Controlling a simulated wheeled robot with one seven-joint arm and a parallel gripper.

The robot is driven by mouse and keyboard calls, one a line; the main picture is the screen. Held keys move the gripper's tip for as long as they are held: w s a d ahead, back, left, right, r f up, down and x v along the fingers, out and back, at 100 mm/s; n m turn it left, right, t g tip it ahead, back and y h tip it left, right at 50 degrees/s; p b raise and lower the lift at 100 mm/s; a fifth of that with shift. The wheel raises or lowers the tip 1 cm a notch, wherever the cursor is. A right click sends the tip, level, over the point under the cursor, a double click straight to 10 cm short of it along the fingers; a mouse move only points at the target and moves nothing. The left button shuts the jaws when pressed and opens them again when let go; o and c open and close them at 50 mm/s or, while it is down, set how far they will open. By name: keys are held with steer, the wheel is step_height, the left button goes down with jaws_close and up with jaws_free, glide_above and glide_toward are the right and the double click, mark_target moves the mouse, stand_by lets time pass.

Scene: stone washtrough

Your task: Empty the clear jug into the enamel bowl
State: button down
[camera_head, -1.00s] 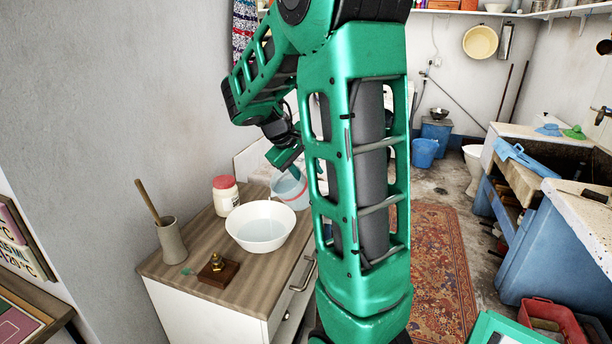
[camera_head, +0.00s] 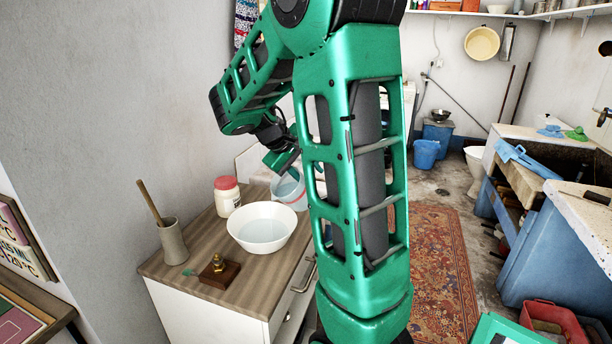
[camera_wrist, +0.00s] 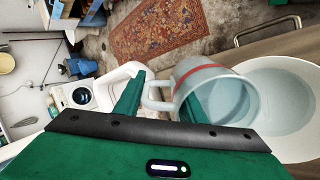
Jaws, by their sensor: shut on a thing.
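The clear jug (camera_head: 291,191) has a red band and a side handle. It is tilted toward the enamel bowl, and bluish liquid shows inside it in the wrist view (camera_wrist: 226,98). My gripper (camera_wrist: 158,98) is shut on the jug's handle; in the head view my gripper (camera_head: 282,158) is partly hidden behind my arm. The white enamel bowl (camera_head: 240,224) stands upright on the wooden cabinet top and holds pale liquid. In the wrist view the jug's mouth overlaps the near rim of the bowl (camera_wrist: 300,150). I cannot make out a stream between them.
On the cabinet top (camera_head: 205,275) stand a red-lidded jar (camera_head: 227,198), a grey pot with a wooden stick (camera_head: 172,242), and a brass piece on a wooden block (camera_head: 218,272). A wall is close on the left. A patterned rug (camera_head: 440,260) lies on the floor to the right.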

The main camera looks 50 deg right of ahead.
steer(key=shift+a, duration=0.1)
stand_by(0.4)
steer(key=shift+a+r+h, duration=0.2)
steer(key=shift+h, duration=0.3)
steer(key=shift+w+a+r, duration=0.1)
steer(key=shift+a, duration=0.05)
stand_by(0.8)
steer(key=shift+a+r+h, duration=0.15)
steer(key=shift+a+h, duration=0.15)
steer(key=shift+h, duration=0.3)
stand_by(0.5)
steer(key=shift+a, duration=0.2)
steer(key=shift+w+a+r+h, duration=0.15)
steer(key=shift+a+h, duration=0.1)
steer(key=shift+h, duration=0.35)
steer(key=shift+a, duration=0.2)
stand_by(0.9)
steer(key=shift+a+r+g+h, duration=0.2)
steer(key=shift+g+h, duration=0.1)
steer(key=shift+h, duration=0.3)
